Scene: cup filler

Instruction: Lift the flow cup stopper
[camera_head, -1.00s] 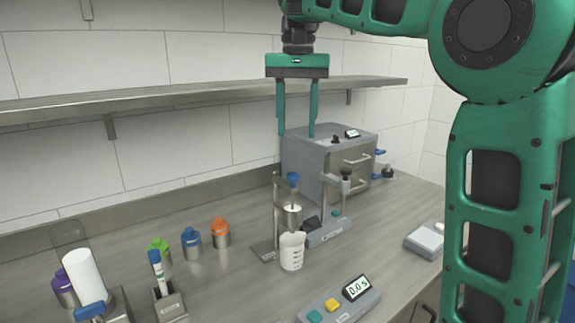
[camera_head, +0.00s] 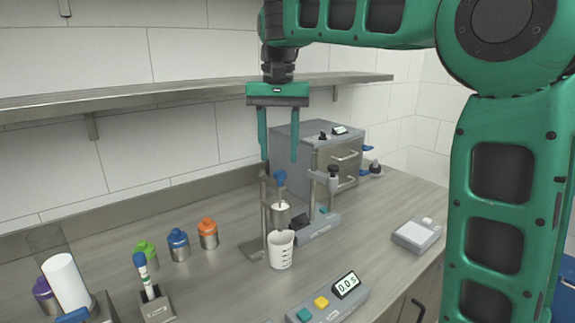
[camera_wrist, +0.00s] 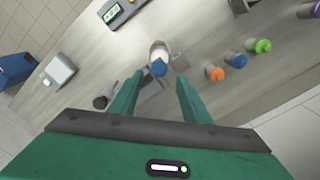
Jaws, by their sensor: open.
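The flow cup stopper has a blue knob (camera_head: 280,177) on top of a thin rod. It sits upright in the small metal flow cup (camera_head: 280,213), which a stand holds over a white beaker (camera_head: 281,250). My gripper (camera_head: 278,160) is open and empty, pointing down, with its fingertips slightly above the blue knob. In the wrist view the blue knob (camera_wrist: 159,68) lies just beyond and between the fingertips (camera_wrist: 160,82), apart from both. The flow cup is mostly hidden beneath the knob there.
A grey oven-like box (camera_head: 315,150) stands behind the stand. A shelf (camera_head: 190,96) runs along the wall. Blue (camera_head: 178,244), orange (camera_head: 208,233) and green (camera_head: 146,254) capped jars stand left. A timer (camera_head: 328,300) reading 0.0 s is in front, and a scale (camera_head: 417,235) is right.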

